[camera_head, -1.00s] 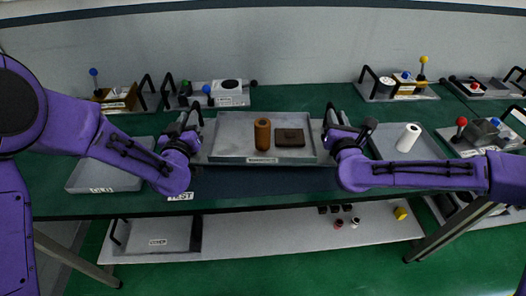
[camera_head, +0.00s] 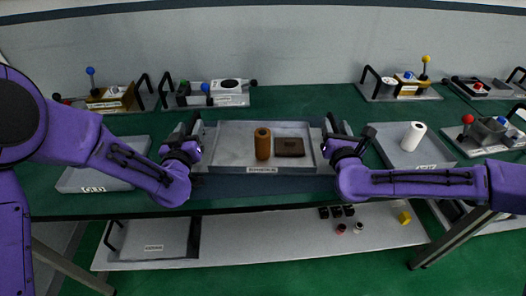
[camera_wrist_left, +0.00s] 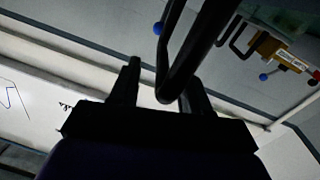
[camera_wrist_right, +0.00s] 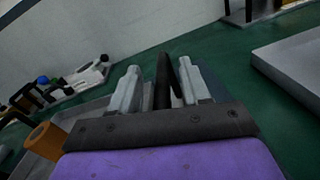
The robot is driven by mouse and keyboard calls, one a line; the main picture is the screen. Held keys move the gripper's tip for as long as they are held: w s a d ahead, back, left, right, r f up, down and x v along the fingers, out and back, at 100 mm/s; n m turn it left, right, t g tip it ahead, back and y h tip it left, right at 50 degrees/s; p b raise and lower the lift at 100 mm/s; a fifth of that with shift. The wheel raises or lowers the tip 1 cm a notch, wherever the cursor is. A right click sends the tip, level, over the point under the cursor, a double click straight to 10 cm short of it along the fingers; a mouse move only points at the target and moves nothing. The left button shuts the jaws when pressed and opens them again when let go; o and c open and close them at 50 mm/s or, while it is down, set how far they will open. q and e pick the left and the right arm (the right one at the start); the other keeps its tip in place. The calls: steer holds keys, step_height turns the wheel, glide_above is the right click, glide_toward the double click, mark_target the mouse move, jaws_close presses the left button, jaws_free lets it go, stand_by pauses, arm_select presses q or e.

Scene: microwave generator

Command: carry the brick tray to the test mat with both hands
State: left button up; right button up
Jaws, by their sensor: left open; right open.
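The grey brick tray (camera_head: 227,153) is in the middle of the bench in the head view. It holds an upright brown cylinder (camera_head: 262,144) and a flat dark brown brick (camera_head: 290,147). The dark blue test mat (camera_head: 275,192) shows along the tray's front; the tray overlaps it, and how much lies beneath is hidden. My left gripper (camera_head: 183,140) is open at the tray's left handle, and the black handle (camera_wrist_left: 180,60) shows by its fingers in the left wrist view. My right gripper (camera_head: 338,140) is open at the right handle (camera_wrist_right: 163,85), which stands between its fingers.
A grey tray (camera_head: 85,180) lies at the left, partly behind my left arm. Another tray (camera_head: 392,150) with a white cylinder (camera_head: 413,136) lies at the right. Several handled fixtures stand along the back, including a white-topped one (camera_head: 230,88). A low shelf (camera_head: 270,235) runs below the bench.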

steer(key=shift+d, duration=0.1)
steer(key=shift+s, duration=0.2)
arm_select(q)
steer(key=s, duration=1.1)
steer(key=shift+s+a, duration=0.15)
steer(key=shift+s, duration=0.25)
arm_select(e)
steer(key=s, duration=1.1)
steer(key=shift+s, duration=0.35)
